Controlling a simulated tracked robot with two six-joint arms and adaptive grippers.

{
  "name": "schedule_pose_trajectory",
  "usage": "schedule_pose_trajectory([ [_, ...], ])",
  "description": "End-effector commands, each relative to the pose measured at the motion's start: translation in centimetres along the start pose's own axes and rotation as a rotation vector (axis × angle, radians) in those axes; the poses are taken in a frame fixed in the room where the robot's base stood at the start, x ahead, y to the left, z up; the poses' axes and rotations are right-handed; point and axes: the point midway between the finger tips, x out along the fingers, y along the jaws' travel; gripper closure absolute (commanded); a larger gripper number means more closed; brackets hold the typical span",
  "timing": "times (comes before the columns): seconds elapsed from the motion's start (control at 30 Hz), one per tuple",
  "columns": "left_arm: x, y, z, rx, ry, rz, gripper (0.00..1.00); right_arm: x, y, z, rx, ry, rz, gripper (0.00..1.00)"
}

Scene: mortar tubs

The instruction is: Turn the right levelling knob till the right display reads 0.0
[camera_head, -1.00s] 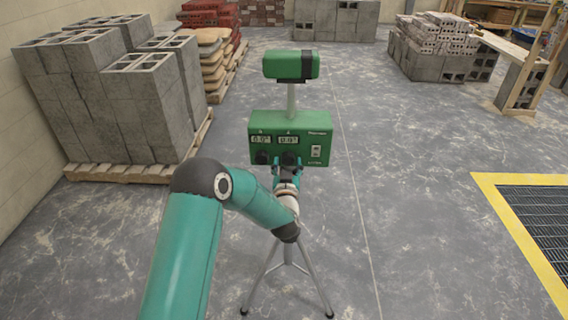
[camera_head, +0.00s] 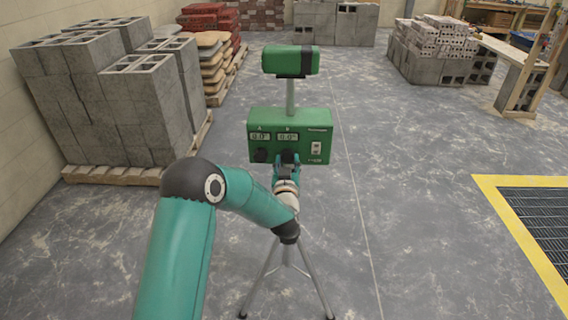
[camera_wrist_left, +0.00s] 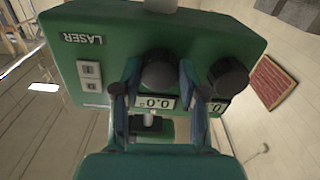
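The green levelling laser (camera_head: 318,123) stands on a tripod ahead. Its right levelling knob (camera_wrist_left: 159,74) is dark and round, below the right display (camera_head: 288,136). In the wrist view, which is upside down, the right display (camera_wrist_left: 156,103) reads 0.0. My left gripper (camera_head: 287,163) is at the front of the box. In the wrist view its fingers (camera_wrist_left: 159,72) lie on both sides of the right knob and appear to touch it. The left knob (camera_wrist_left: 228,77) is free beside them. My right gripper is not in view.
The left display (camera_head: 260,137) also appears to read 0.0. A switch (camera_head: 316,147) sits on the right of the panel. Tripod legs (camera_head: 318,285) spread below my arm. Block stacks (camera_head: 120,105) stand left; a yellow-edged grating (camera_head: 510,215) lies right.

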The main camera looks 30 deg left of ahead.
Motion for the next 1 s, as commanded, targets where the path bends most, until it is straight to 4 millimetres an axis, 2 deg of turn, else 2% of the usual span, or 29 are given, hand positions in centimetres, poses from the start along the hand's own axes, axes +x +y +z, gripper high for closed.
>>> schedule_pose_trajectory([
  [0.03, 0.0, -0.1, 0.0, 0.000, 0.000, -0.001, 0.47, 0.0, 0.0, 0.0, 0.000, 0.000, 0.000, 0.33],
  [0.1, 0.0, -0.1, 0.0, 0.000, 0.000, -0.001, 0.36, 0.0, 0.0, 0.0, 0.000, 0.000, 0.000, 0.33],
  [0.13, 0.0, -0.1, 0.0, 0.001, 0.000, -0.001, 0.33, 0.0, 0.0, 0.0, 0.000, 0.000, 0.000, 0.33],
  [0.43, -0.1, 0.0, 0.0, 0.001, 0.000, 0.000, 0.33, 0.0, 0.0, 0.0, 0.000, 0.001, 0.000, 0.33],
  [0.57, -0.7, 0.0, 0.0, 0.001, 0.001, 0.000, 0.33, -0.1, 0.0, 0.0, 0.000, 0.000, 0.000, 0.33],
  [0.77, -3.5, 0.0, 0.1, 0.002, -0.002, 0.002, 0.33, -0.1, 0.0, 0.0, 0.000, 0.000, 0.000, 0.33],
  [1.0, -8.5, 0.0, 0.1, 0.002, -0.003, 0.003, 0.33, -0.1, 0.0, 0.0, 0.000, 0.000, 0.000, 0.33],
])
